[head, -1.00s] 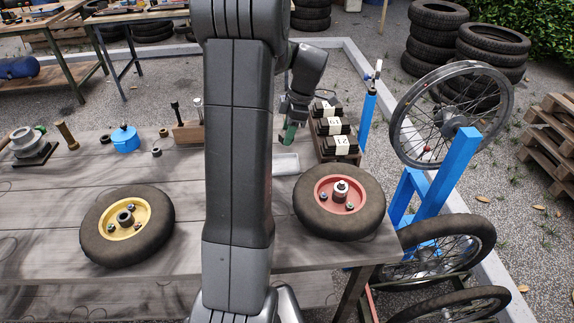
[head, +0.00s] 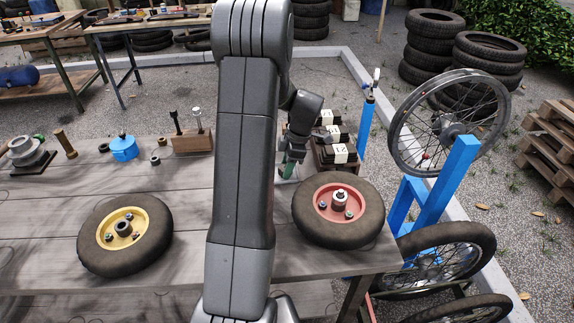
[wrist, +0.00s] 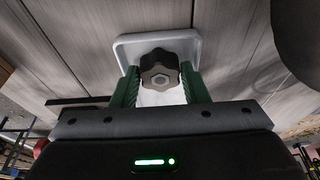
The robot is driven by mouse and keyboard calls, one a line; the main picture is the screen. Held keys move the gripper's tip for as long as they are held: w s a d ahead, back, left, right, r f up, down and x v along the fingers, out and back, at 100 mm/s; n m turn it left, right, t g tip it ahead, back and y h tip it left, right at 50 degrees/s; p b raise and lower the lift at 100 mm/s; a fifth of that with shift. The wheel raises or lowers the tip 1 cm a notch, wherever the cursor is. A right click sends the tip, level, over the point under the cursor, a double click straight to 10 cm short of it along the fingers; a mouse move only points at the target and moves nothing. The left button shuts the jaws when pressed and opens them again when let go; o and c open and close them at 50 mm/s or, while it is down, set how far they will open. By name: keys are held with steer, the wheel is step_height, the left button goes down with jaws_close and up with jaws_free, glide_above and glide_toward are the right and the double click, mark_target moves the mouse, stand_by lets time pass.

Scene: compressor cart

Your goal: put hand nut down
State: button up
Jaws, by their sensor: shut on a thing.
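The hand nut (wrist: 160,72), a dark lobed knob with a grey centre, sits between the green fingers of my gripper (wrist: 160,88) in the wrist view. The fingers are shut on it. A white tray (wrist: 124,48) with a raised rim lies on the table just beyond and beneath the nut. I cannot tell whether the nut touches the tray. In the head view, my gripper (head: 288,168) is low over the table, left of the red-hubbed wheel. My arm and gripper hide the nut and most of the tray there.
The red-hubbed wheel (head: 339,211) lies close to the right of my gripper. Black boxes with white labels (head: 340,153) stand behind it. A wooden block with bolts (head: 192,142), a blue part (head: 124,148) and a yellow-hubbed wheel (head: 125,235) are left. Bare planks lie between.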

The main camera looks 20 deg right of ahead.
mark_target(283, 167)
steer(key=o, duration=0.8)
steer(key=shift+f, duration=0.1)
steer(key=v, duration=1.2)
steer(key=x, duration=1.2)
steer(key=shift+w+r, duration=0.1)
steer(key=shift+r, duration=1.9)
